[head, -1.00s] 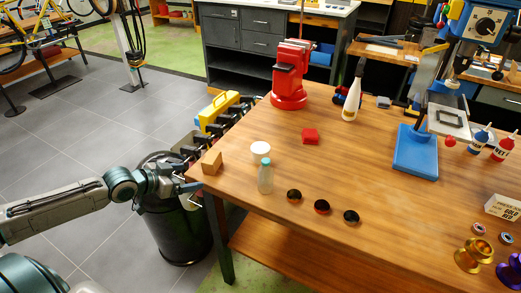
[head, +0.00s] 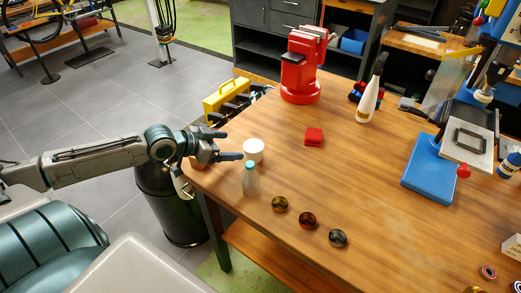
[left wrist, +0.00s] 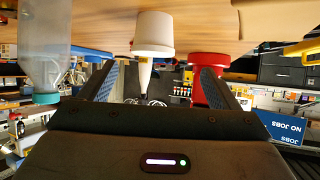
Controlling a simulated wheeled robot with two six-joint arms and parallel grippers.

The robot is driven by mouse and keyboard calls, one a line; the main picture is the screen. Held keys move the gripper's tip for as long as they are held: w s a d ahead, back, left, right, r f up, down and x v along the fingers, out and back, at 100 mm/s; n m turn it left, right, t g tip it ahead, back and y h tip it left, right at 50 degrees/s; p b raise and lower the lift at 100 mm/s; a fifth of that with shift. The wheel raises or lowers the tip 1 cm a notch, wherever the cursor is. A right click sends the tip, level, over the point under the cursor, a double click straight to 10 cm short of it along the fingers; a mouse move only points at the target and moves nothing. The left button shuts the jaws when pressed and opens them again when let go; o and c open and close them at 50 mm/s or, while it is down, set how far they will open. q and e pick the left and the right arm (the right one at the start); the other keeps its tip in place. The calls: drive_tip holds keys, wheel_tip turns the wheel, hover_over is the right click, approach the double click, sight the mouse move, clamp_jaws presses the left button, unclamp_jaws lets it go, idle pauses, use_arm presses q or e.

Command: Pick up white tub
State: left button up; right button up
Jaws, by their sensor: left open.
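The white tub (head: 254,152) stands upright near the left end of the wooden workbench, behind the clear bottle. My left gripper (head: 231,145) is open and empty at the bench's left edge, its fingers pointing right at the tub, with the tips just short of it. In the left wrist view, which is upside down, the tub (left wrist: 155,36) shows ahead, in line with the gap between the two open fingers (left wrist: 158,85). My right gripper is not in view.
A clear bottle with a teal cap (head: 250,180) stands just in front of the tub. Several small dark round pieces (head: 308,220), a red block (head: 314,136) and a red vise (head: 301,75) are further right.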

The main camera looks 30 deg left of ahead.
sight(250, 147)
use_arm(q)
drive_tip(key=shift+w+d+f+b, duration=0.15)
drive_tip(key=shift+w+f+b, duration=0.1)
drive_tip(key=shift+f+b, duration=0.15)
drive_tip(key=shift+r+x, duration=0.2)
drive_tip(key=shift+x, duration=1.4)
drive_tip(key=shift+w+d+f+p, duration=0.2)
drive_tip(key=shift+w+d+p, duration=0.25)
drive_tip(key=shift+w+d, duration=0.2)
drive_tip(key=shift+w+d+f+p, duration=0.2)
drive_tip(key=shift+w+d+p, duration=0.25)
drive_tip(key=shift+w+d, duration=0.15)
drive_tip(key=shift+x, duration=1.15)
drive_tip(key=shift+s+a+f, duration=0.1)
drive_tip(key=shift+f, duration=0.05)
drive_tip(key=c, duration=1)
